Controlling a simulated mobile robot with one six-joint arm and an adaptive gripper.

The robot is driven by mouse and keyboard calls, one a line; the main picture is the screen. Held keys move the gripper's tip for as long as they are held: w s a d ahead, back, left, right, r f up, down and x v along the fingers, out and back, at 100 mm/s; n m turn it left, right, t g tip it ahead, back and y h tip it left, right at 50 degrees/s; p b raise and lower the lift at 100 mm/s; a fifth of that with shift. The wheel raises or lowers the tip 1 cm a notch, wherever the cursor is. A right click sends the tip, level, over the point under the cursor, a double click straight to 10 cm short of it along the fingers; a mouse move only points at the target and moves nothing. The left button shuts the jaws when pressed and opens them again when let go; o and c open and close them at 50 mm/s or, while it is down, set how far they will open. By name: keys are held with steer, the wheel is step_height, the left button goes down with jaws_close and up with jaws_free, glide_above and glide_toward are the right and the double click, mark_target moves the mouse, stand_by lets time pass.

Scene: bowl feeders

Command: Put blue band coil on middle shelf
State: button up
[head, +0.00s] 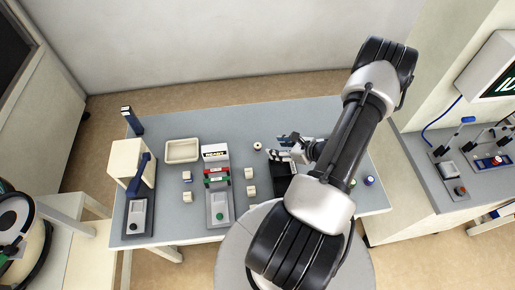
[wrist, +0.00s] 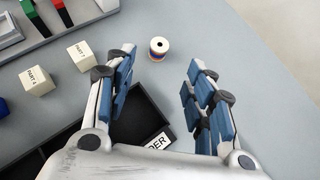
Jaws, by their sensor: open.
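A small coil (wrist: 158,48) with a white top, a blue band and an orange-red part stands upright on the grey table in the wrist view. It also shows in the head view (head: 257,146), too small there to read its band. My gripper (wrist: 160,62) is open and empty, with the coil just beyond and between its blue-padded fingertips, apart from both. In the head view my gripper (head: 280,147) is low over the table, right of the coil. Another coil with a bluish top (head: 369,181) stands near the table's right end. I cannot make out a middle shelf.
A black tray (wrist: 148,103) with a partly hidden label lies under my gripper. White part cubes (wrist: 82,56) stand left of the coil. The feeder station (head: 217,190), a cream tray (head: 182,151) and a white machine (head: 127,160) stand farther left. The table behind the coil is clear.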

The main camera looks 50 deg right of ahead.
mark_target(258, 145)
steer(key=b+x, duration=0.2)
steer(key=x, duration=0.9)
steer(key=c, duration=1.1)
steer(key=shift+r, duration=0.1)
steer(key=shift+c, duration=0.3)
step_height(258, 145, up, 20)
steer(key=p, duration=0.4)
